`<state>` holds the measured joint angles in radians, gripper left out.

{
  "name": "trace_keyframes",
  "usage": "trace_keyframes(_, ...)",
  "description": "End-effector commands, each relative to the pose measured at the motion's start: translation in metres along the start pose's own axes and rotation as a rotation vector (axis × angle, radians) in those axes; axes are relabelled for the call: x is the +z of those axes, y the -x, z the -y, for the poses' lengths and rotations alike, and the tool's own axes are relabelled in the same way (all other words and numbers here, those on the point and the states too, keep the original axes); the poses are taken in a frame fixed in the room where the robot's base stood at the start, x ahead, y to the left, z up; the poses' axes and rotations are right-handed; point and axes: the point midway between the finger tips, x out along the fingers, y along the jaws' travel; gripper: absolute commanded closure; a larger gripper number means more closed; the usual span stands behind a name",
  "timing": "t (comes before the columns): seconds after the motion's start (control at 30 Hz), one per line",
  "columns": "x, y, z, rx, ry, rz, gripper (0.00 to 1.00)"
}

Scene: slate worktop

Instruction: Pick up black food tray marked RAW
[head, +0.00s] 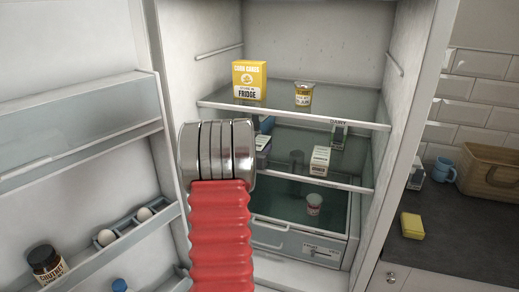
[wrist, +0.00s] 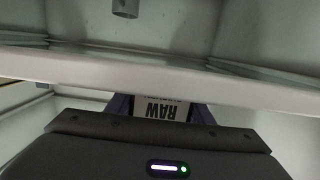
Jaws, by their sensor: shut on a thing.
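In the wrist view, a pale label reading RAW (wrist: 158,112) appears upside down just past my gripper (wrist: 160,104). The dark fingers stand on either side of it, and my gripper is shut on the tray that bears the label. Most of the tray is hidden by the gripper body and a white shelf edge (wrist: 160,80). In the head view my red and metal arm reaches into the open fridge and hides most of the gripper. A small dark and white piece (head: 262,143) shows beside the arm on the middle shelf; I cannot tell if it is the tray.
The upper glass shelf (head: 345,115) holds a yellow FRIDGE box (head: 249,80) and a tub (head: 304,95). A carton (head: 320,160) stands on the middle shelf, right of my arm. A cup (head: 314,204) is lower down. The open door (head: 80,120) stands left.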

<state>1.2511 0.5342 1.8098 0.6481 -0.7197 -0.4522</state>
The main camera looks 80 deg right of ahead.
Motion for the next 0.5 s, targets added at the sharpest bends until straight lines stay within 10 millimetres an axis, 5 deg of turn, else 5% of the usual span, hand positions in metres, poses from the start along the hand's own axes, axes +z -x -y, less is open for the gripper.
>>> trace_keyframes(0.27,-0.005,0.001,0.0,-0.001,-0.001,-0.002,0.85)
trace_keyframes(0.5,-0.035,0.005,0.001,-0.001,-0.002,-0.006,0.85)
